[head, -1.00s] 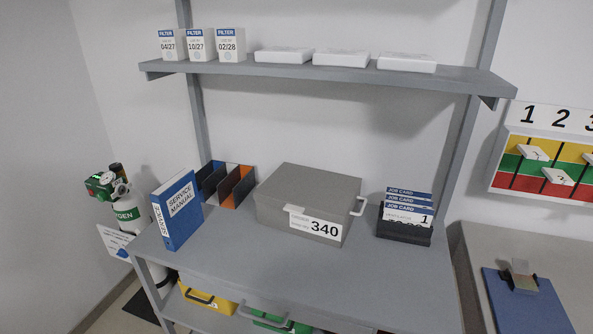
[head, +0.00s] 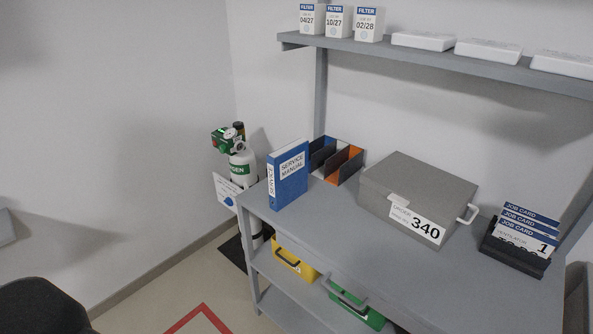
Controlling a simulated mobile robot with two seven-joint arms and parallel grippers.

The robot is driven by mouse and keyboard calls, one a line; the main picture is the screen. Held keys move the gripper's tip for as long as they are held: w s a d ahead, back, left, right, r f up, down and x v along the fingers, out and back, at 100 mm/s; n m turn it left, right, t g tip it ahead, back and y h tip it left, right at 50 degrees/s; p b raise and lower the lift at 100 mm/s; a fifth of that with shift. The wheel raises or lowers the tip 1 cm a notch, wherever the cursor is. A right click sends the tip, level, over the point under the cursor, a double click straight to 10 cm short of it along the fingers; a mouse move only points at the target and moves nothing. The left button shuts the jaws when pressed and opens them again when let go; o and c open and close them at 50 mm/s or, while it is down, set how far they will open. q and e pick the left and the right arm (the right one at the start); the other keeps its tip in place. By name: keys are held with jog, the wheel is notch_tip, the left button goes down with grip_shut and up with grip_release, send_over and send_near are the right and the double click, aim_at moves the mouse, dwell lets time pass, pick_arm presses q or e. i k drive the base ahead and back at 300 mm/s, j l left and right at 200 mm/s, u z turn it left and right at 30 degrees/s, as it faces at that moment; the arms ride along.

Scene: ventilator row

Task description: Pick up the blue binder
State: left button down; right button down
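The blue binder (head: 289,178), labelled "SERVICE MANUAL", stands upright near the left end of the grey workbench (head: 330,221). Its spine faces the front left and its labelled cover faces right. Nothing is touching it that I can see, apart from the bench top under it. Neither of my grippers shows in the head view.
A divided file holder (head: 346,165) stands just behind the binder, and a grey case (head: 417,185) marked 340 is to its right. A job card rack (head: 515,255) is farther right. A green-and-white oxygen cylinder (head: 243,168) stands left of the bench. Open floor (head: 160,290) lies front left.

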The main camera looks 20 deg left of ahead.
aim_at(287, 166)
jog(key=i+j+z, duration=0.2)
jog(key=j+z, duration=0.25)
jog(key=j, duration=0.6)
jog(key=j+z, duration=0.5)
jog(key=j, duration=0.55)
